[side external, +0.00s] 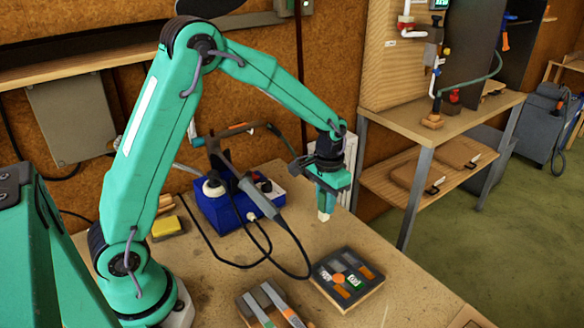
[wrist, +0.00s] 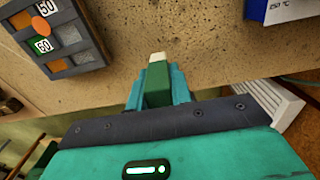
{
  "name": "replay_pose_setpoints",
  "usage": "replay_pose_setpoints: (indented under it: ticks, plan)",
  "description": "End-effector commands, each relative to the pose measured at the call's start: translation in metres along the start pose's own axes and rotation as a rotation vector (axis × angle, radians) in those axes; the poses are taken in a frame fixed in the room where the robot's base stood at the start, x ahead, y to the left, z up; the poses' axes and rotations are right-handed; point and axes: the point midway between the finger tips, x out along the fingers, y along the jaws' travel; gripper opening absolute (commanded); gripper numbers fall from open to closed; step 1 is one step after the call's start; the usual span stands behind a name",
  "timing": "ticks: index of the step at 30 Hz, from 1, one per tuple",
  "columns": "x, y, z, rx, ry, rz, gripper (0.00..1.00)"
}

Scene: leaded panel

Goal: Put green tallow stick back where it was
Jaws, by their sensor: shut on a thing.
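My gripper (side external: 325,204) is shut on the green tallow stick, whose pale tip (side external: 323,216) points down above the bench. In the wrist view my gripper (wrist: 157,90) holds the stick (wrist: 157,82) between its jaws, with green wrapper and whitish end showing. Its other end is hidden in the gripper. A dark-framed tray (side external: 374,291) with several compartments lies below and to the right of my gripper, apart from the stick.
A blue soldering station (side external: 222,213) with an iron (side external: 262,200) and dark cable stands left of my gripper; the cable reaches near the tray. Flat-handled tools (side external: 270,305) lie at the bench front. A yellow sponge (side external: 167,227) lies further left. Bare bench lies beneath the stick.

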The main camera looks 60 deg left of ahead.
Motion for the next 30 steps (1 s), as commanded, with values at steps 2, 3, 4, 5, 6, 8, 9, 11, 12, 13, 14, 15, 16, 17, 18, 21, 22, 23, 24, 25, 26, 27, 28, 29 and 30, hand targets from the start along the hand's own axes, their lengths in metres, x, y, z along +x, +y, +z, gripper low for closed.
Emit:
replay_pose_setpoints:
  ticks: [2, 3, 4, 5, 6, 8, 9, 11, 12, 13, 14, 15, 16, 17, 18, 21, 22, 23, 24, 25, 26, 27, 28, 29, 30]
  plan:
    - [0.001, 0.0, 0.0, 0.0, 0.0, 0.0, 0.0]
    - [0.003, 0.0, 0.0, 0.0, -0.001, 0.0, 0.0]
    - [0.004, 0.0, 0.0, 0.0, -0.002, 0.0, 0.0]
    - [0.007, 0.0, 0.001, 0.0, -0.002, 0.0, 0.0]
    - [0.011, 0.0, 0.001, 0.0, -0.002, 0.0, 0.0]
    - [0.018, 0.0, 0.001, 0.0, -0.004, 0.0, 0.0]
    - [0.022, 0.001, 0.001, 0.0, -0.004, 0.0, 0.0]
    - [0.029, 0.001, 0.001, 0.0, -0.003, 0.0, 0.0]
    - [0.033, 0.001, 0.001, 0.0, -0.003, 0.0, 0.0]
    - [0.035, 0.001, 0.001, 0.0, -0.003, 0.0, 0.0]
    - [0.037, 0.001, 0.001, 0.0, -0.002, 0.0, 0.0]
    - [0.039, 0.001, 0.0, 0.0, -0.001, 0.0, 0.0]
    - [0.04, 0.001, 0.0, 0.0, 0.0, 0.0, 0.0]
    - [0.04, 0.001, 0.0, 0.0, 0.0, 0.0, 0.0]
    - [0.04, 0.001, 0.0, 0.0, 0.0, 0.0, 0.0]
    - [0.04, 0.001, 0.0, 0.0, 0.0, 0.0, 0.0]
    - [0.04, 0.001, 0.0, 0.0, 0.0, 0.0, 0.0]
    - [0.04, 0.001, 0.0, 0.0, 0.0, 0.0, 0.0]
    - [0.04, 0.001, 0.0, 0.0, 0.0, 0.0, 0.0]
    - [0.04, 0.001, 0.0, 0.0, 0.0, 0.0, 0.0]
    - [0.041, 0.001, 0.0, 0.0, 0.0, 0.0, 0.0]
    - [0.042, 0.001, 0.0, 0.0, -0.001, 0.0, 0.0]
    - [0.043, 0.001, 0.0, 0.0, -0.001, 0.0, 0.0]
    - [0.043, 0.001, 0.0, 0.0, -0.001, 0.0, 0.0]
    - [0.043, 0.001, 0.0, 0.0, -0.001, 0.0, 0.29]
